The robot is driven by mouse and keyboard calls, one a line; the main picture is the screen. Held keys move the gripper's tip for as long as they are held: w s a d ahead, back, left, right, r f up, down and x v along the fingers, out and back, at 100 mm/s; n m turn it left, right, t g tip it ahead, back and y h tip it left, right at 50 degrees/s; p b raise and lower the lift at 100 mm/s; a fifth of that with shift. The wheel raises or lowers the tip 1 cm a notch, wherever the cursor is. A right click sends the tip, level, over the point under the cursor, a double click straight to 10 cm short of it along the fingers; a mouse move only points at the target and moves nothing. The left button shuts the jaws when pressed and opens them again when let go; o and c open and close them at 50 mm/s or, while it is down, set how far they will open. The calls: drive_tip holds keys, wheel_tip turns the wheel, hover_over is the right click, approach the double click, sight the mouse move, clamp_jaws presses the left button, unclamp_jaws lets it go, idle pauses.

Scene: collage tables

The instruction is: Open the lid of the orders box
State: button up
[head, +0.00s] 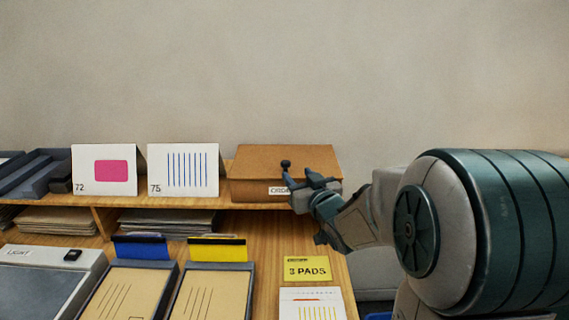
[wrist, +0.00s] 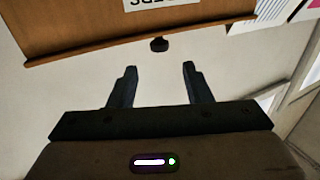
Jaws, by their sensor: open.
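The orders box (head: 255,163) is a brown box on the raised shelf at the right end, with its lid shut. A white label, partly covered by my gripper in the head view, is on its front. A dark round knob (head: 285,164) shows at the lid's front edge. My gripper (head: 308,179) is open and empty in front of the box's right half. In the wrist view the box (wrist: 85,22) is at the top, its label upside down. The knob (wrist: 159,44) lies beyond and between the two open fingertips (wrist: 158,68), apart from them.
Cards marked 72 (head: 108,170) and 75 (head: 184,170) stand left of the box on the shelf (head: 225,200). Dark trays (head: 40,170) are at far left. Below are clipboards (head: 212,285), a light pad (head: 45,280) and a yellow "3 PADS" note (head: 307,268). The wall above is bare.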

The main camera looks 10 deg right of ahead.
sight(285, 162)
drive_tip(key=w, duration=0.3)
drive_tip(key=w+a, duration=0.1)
drive_tip(key=w, duration=0.5)
drive_tip(key=shift+a, duration=0.4)
drive_tip(key=shift+s, duration=0.1)
clamp_jaws()
drive_tip(key=shift+r+p, duration=0.1)
drive_tip(key=shift+p, duration=0.25)
